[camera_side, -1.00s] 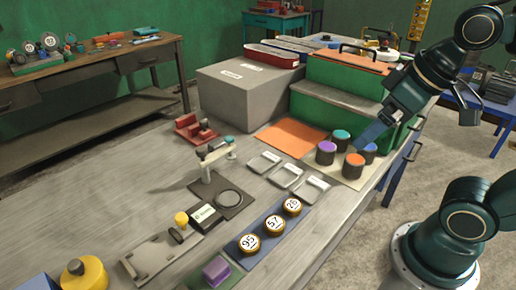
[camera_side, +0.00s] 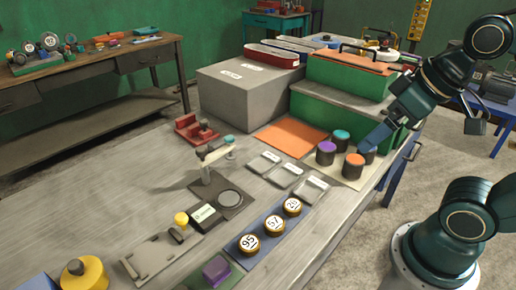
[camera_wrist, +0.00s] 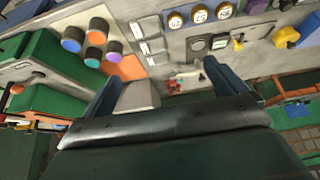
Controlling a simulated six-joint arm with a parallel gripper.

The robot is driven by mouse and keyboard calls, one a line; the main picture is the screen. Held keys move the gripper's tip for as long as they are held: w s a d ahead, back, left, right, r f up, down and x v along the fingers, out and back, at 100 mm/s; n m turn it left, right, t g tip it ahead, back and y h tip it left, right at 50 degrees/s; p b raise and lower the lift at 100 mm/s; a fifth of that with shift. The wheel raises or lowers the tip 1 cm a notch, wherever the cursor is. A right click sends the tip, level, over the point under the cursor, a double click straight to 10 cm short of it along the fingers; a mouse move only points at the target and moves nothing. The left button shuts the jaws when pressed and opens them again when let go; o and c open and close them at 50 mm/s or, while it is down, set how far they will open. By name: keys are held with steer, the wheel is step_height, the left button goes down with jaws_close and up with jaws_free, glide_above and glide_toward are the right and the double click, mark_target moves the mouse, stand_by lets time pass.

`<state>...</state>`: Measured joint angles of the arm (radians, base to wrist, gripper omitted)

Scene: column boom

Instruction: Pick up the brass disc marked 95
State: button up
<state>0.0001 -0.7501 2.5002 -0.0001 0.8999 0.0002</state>
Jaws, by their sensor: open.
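The brass disc marked 95 (camera_side: 248,244) lies face up on a blue mat (camera_side: 258,226), at the near end of a row with brass discs marked 57 (camera_side: 275,224) and 26 (camera_side: 292,206). In the wrist view the row is at the top edge, and by its order the 95 disc (camera_wrist: 224,10) is the rightmost; its digits are too small to read. My gripper (camera_wrist: 163,72) is open and empty, its two fingers spread. In the side view it is over the coloured-top cylinders, well away from the discs.
Orange-, purple- and teal-topped cylinders (camera_side: 354,160) stand below my gripper. Green boxes (camera_side: 340,115) and a grey box (camera_side: 248,95) rise behind. Three small label trays (camera_side: 287,176) lie between cylinders and discs. A small stand (camera_side: 207,180) is left of the discs.

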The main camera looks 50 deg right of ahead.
steer(key=c, duration=0.5)
steer(key=shift+w, duration=0.1)
steer(key=w+a+f+m+g+y, duration=0.1)
steer(key=w+a+f+m+g, duration=0.1)
steer(key=w+a+f+m, duration=0.2)
steer(key=w+a+f+m+g+y, duration=0.2)
steer(key=w+a+f+m, duration=0.2)
steer(key=w+a+m, duration=0.1)
steer(key=w+a+f+m+g+y, duration=0.1)
steer(key=w+a+f+m, duration=0.4)
steer(key=m, duration=0.3)
steer(key=shift+w+a+g+y, duration=0.1)
steer(key=shift+w+g+y, duration=0.2)
steer(key=shift+w+g, duration=0.1)
glide_toward(249, 245)
steer(key=shift+w+a+f, duration=0.15)
steer(key=shift+a+f, duration=0.05)
steer(key=shift+f, duration=0.6)
steer(key=shift+w+a+f, duration=0.1)
steer(key=shift+a+f, duration=0.05)
steer(key=shift+f, duration=0.6)
